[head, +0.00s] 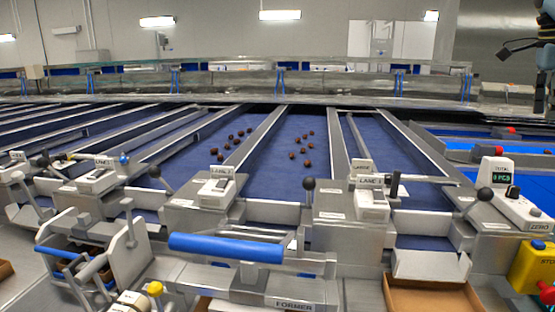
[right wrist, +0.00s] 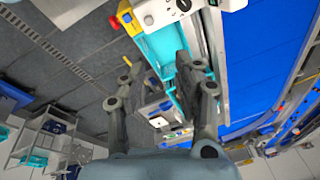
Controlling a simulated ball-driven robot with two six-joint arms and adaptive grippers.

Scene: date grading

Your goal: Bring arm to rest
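My right arm shows at the top right edge of the head view, with its dark right gripper (head: 518,47) raised in the air, well above the counter display box. In the right wrist view the two fingers of the right gripper (right wrist: 160,75) stand apart with nothing between them. Behind the gap, some distance off, show a teal strip and machine parts. My left arm and left gripper are in neither view.
Blue sorting lanes (head: 355,185) run away from the front, with several dark dates (head: 307,150) on them. Levers, a blue-handled bar (head: 226,247) and a display box (head: 497,171) line the front. An empty cardboard tray (head: 432,299) sits front right. Grey floor (right wrist: 85,70) is clear.

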